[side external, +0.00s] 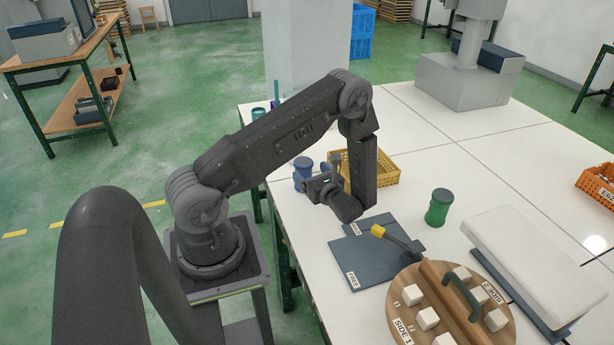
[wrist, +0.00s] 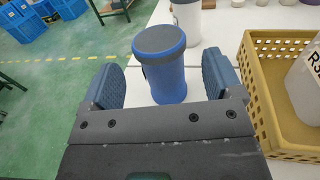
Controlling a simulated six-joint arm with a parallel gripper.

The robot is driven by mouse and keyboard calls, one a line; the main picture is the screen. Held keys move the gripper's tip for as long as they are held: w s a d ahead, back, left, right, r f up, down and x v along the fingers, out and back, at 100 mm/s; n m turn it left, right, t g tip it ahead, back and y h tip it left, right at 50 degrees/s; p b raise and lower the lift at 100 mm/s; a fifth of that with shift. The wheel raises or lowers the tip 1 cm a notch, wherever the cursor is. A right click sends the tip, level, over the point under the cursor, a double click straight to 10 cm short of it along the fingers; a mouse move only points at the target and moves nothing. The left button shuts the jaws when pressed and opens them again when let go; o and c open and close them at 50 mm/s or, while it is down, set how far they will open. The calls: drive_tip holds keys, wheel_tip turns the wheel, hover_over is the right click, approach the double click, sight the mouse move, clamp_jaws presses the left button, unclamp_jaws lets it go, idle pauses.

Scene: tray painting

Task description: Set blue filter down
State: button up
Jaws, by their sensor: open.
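The blue filter (side external: 303,170) is a blue canister with a grey-blue lid. It stands upright near the left edge of the white table in the side view. In the wrist view the blue filter (wrist: 165,82) sits between the two blue finger pads, with a visible gap on each side. My gripper (side external: 315,183) is open and level with the filter, not closed on it. The filter's lower end is partly hidden behind the gripper body in the wrist view.
A yellow crate (side external: 382,166) stands close to the right of the filter. A white canister (wrist: 187,24) is behind it in the wrist view. A green canister (side external: 438,208), dark mat (side external: 350,262) and round wooden tray (side external: 392,300) lie further right and nearer.

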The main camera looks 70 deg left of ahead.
wheel_tip(320, 180, up, 4)
drive_tip(key=shift+r, duration=0.15)
drive_tip(key=s+d+r+n+t+h, duration=0.3)
drive_tip(key=d+r+n+h, duration=0.2)
drive_tip(key=d, duration=0.4)
drive_tip(key=s+d+r+n+t+h, duration=0.3)
drive_tip(key=d+r+n+h, duration=0.2)
drive_tip(key=d+r, duration=0.5)
drive_tip(key=s+d+r+n+t+h, duration=0.3)
drive_tip(key=d+r+n+h, duration=0.2)
drive_tip(key=d, duration=0.5)
wheel_tip(320, 180, up, 3)
drive_tip(key=h, duration=0.2)
drive_tip(key=shift+r+n+h, duration=0.15)
drive_tip(key=shift+n+h, duration=0.15)
drive_tip(key=shift+n, duration=0.1)
drive_tip(key=shift+d, duration=0.1)
